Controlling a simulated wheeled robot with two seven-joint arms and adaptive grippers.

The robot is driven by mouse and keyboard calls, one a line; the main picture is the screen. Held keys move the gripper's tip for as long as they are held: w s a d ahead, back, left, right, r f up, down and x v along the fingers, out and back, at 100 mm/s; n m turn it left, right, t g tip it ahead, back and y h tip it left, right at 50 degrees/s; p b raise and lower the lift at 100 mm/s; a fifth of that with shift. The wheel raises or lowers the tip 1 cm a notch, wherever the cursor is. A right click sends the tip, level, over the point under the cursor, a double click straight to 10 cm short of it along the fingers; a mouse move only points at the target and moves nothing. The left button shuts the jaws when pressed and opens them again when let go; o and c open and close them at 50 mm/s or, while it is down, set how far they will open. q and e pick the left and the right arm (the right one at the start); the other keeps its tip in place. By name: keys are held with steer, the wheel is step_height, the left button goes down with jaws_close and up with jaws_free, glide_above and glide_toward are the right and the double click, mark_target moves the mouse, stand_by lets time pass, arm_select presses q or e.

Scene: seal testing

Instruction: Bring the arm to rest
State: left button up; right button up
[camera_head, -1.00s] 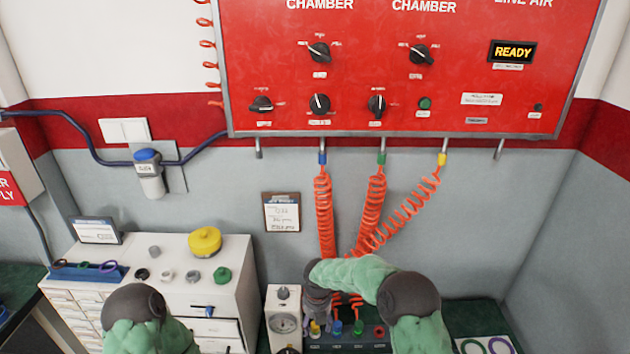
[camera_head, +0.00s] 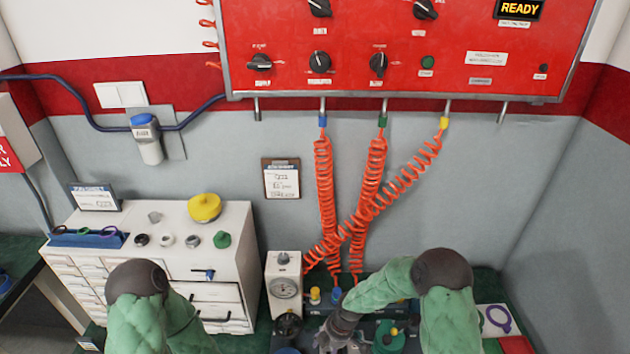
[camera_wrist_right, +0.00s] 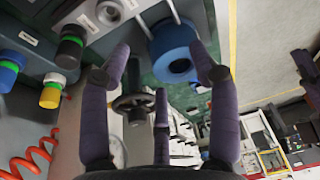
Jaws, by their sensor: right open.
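My right arm, in a green sleeve, comes in from the lower right of the head view. Its gripper (camera_head: 338,338) is low in front of the dark connector block (camera_head: 315,310). In the right wrist view, the fingers of my right gripper (camera_wrist_right: 162,70) are spread with nothing between them. A blue round fitting (camera_wrist_right: 174,50) shows beyond the fingers; contact is not visible. My left arm (camera_head: 150,310) shows at the lower left of the head view, bent down; its gripper is outside the frame.
Orange coiled hoses (camera_head: 325,190) hang from the red panel (camera_head: 450,75) to the block area. A white gauge box (camera_head: 284,262) stands left of the block. A white drawer cabinet (camera_head: 225,235) carries a yellow knob-like part (camera_head: 204,207) and several small parts.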

steer(key=s+d+f+m+b, duration=0.1)
steer(key=s+d+f+m, duration=0.1)
steer(key=s+m, duration=0.4)
steer(key=s+d+f+m+b, duration=0.2)
steer(key=s+f+m, duration=0.1)
steer(key=s+m, duration=0.4)
steer(key=s+d+f+m+t+y+b, duration=0.1)
steer(key=s+d+f+m+b, duration=0.1)
steer(key=s+m, duration=0.5)
steer(key=shift+s+f+m, duration=0.25)
steer(key=shift+f+m, duration=0.5)
steer(key=shift+m, duration=0.05)
